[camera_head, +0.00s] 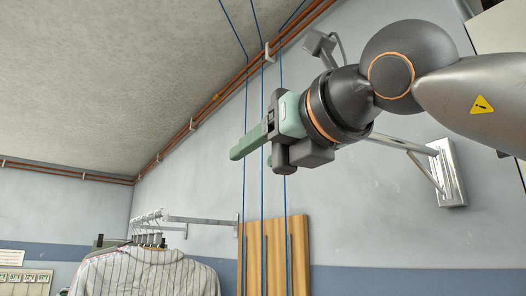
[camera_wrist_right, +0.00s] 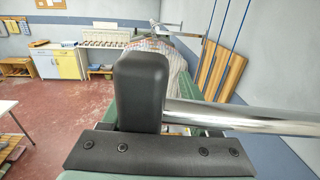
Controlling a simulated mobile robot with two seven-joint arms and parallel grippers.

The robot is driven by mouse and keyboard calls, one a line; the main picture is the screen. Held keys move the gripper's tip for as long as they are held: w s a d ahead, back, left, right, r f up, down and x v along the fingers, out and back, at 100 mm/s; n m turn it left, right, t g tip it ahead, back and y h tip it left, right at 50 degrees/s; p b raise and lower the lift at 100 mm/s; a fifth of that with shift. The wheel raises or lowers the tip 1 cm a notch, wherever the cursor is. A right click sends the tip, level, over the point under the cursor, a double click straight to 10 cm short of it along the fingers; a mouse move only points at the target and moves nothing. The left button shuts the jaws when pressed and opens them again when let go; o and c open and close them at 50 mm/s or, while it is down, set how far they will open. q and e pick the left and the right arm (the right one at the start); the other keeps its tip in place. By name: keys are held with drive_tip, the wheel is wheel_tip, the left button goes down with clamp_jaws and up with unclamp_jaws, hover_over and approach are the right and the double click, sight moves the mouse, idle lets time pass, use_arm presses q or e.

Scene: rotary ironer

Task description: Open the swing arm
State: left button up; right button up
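My right gripper (camera_head: 255,148), green and dark grey, reaches in from the right in the head view, high in front of the wall. A metal swing arm (camera_head: 400,144) runs from a wall bracket (camera_head: 447,172) leftward and passes behind my wrist. Its far end is hidden there. In the right wrist view a shiny chrome bar (camera_wrist_right: 235,116) comes in from the right and meets a dark rounded block (camera_wrist_right: 140,88) close to the camera. I cannot tell whether the fingers are closed around the bar. My left gripper is not in view.
A wall rail (camera_head: 200,220) with hanging garments and a striped shirt (camera_head: 145,274) is at the lower left. Wooden boards (camera_head: 273,260) stand against the wall behind blue cords. The right wrist view shows a yellow and grey cabinet (camera_wrist_right: 60,63) and open red floor (camera_wrist_right: 60,115).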

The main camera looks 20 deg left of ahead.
drive_tip(key=b+v, duration=0.4)
drive_tip(key=v, duration=0.8)
drive_tip(key=shift+s+d, duration=0.2)
drive_tip(key=shift+d+b, duration=0.1)
drive_tip(key=shift+b, duration=0.2)
drive_tip(key=w+d+b+v, duration=0.1)
drive_tip(key=b+v, duration=0.1)
drive_tip(key=v, duration=1.2)
idle(0.4)
idle(0.7)
